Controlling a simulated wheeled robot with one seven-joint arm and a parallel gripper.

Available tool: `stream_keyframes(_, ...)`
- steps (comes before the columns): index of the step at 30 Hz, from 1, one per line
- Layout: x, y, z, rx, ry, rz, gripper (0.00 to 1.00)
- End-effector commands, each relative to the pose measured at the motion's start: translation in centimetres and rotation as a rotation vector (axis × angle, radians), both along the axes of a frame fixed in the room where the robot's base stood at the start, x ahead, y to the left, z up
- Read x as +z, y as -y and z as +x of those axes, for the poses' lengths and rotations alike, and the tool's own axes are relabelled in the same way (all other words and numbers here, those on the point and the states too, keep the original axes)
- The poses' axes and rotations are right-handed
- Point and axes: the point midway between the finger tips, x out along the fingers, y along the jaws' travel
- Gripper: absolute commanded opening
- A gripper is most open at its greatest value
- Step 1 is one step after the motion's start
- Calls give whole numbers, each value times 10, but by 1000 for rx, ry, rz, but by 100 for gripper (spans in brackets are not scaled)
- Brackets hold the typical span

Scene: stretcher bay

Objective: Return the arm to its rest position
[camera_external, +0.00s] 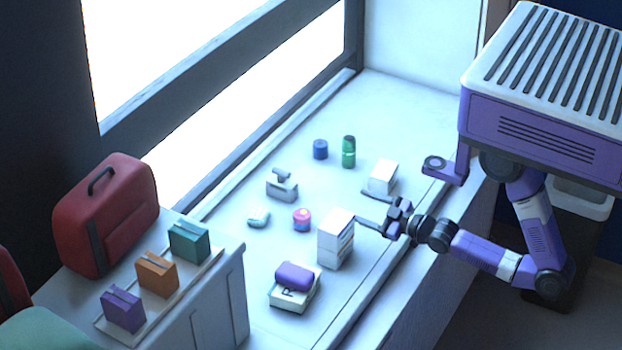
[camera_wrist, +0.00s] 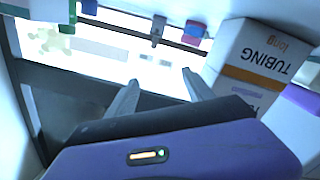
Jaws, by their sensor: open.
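My arm reaches from my body at the right over the white counter (camera_external: 355,110). My gripper (camera_external: 364,208) is open above the counter, with its fingers pointing left. In the wrist view my gripper (camera_wrist: 160,77) has its two fingers apart and nothing between them. A white box (camera_external: 334,240) stands upright close to one finger; I cannot tell whether they touch. A box lettered "TUBING long" (camera_wrist: 258,58) shows upside down at the right of the wrist view, beside the right finger.
On the counter are a small white box (camera_external: 382,176), a green bottle (camera_external: 348,152), a blue jar (camera_external: 320,149), a pink jar (camera_external: 302,219) and a purple item (camera_external: 293,275) on a white box. A red case (camera_external: 107,215) and several coloured pouches stand at the left.

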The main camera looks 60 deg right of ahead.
Motion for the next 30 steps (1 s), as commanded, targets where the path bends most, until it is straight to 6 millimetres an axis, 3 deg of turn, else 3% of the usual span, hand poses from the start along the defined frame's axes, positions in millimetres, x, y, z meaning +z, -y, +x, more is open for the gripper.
stream_keyframes(1,-1,-2,-20,9,0,71,61)
stream_keyframes(9,13,-7,-111,22,0,413,61)
stream_keyframes(18,4,-3,-192,-20,-153,499,61)
stream_keyframes(24,-8,-4,-216,-31,-224,494,61)
stream_keyframes(30,-8,-4,-216,-31,-226,494,61)
